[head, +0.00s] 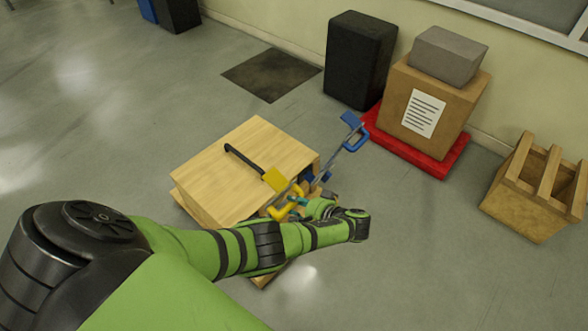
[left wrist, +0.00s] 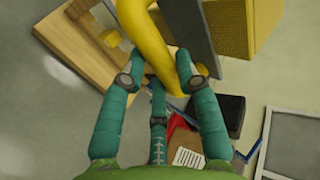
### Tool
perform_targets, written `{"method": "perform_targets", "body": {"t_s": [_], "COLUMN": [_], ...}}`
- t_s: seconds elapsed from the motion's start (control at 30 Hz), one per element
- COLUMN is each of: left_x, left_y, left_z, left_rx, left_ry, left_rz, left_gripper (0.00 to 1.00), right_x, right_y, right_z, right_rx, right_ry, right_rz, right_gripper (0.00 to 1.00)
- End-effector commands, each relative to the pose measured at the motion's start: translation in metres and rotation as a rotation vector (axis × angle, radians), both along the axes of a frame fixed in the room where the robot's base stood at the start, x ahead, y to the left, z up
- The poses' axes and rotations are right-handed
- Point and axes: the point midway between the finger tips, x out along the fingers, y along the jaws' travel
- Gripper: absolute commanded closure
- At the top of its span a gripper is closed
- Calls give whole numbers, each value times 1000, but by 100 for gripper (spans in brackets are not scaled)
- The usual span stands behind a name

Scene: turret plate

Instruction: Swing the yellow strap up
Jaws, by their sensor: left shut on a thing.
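The yellow strap (head: 275,180) stands at the near right side of a light wooden box (head: 225,172). It has a grey metal bar with a yellow block at its upper end and a curved yellow handle (head: 284,213) lower down. My left gripper (head: 298,204) is at this handle, with its teal fingers closed around it. In the left wrist view, the yellow handle (left wrist: 170,55) passes between the fingers of my left gripper (left wrist: 160,70), and the yellow block (left wrist: 250,25) shows at upper right. My forearm hides part of the box's near side. My right gripper is out of view.
A similar blue strap (head: 352,121) with a blue handle sticks up behind, right of the box. A black bar handle (head: 240,158) lies on the box top. A red pallet (head: 420,150) with a carton, a black bin (head: 360,60) and a wooden crate (head: 535,190) stand farther right.

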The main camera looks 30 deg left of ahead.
Motion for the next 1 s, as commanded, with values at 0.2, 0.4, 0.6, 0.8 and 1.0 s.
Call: {"method": "perform_targets", "body": {"t_s": [0.2,0.4,0.6,0.8,1.0], "left_x": [-7,-7,-7,-5,-3], "left_y": [1,2,2,0,-4], "left_z": [-15,-14,-15,-12,-9], "left_rx": [-3,-1,-1,0,-1], "left_ry": [10,10,10,6,4], "left_rz": [10,12,12,7,4], "left_gripper": [100,100,56,44,44], "right_x": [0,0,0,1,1], "right_y": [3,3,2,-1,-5], "right_z": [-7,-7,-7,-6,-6], "right_rx": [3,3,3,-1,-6], "right_ry": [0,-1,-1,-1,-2], "right_rz": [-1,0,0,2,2], "right_gripper": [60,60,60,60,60]}}
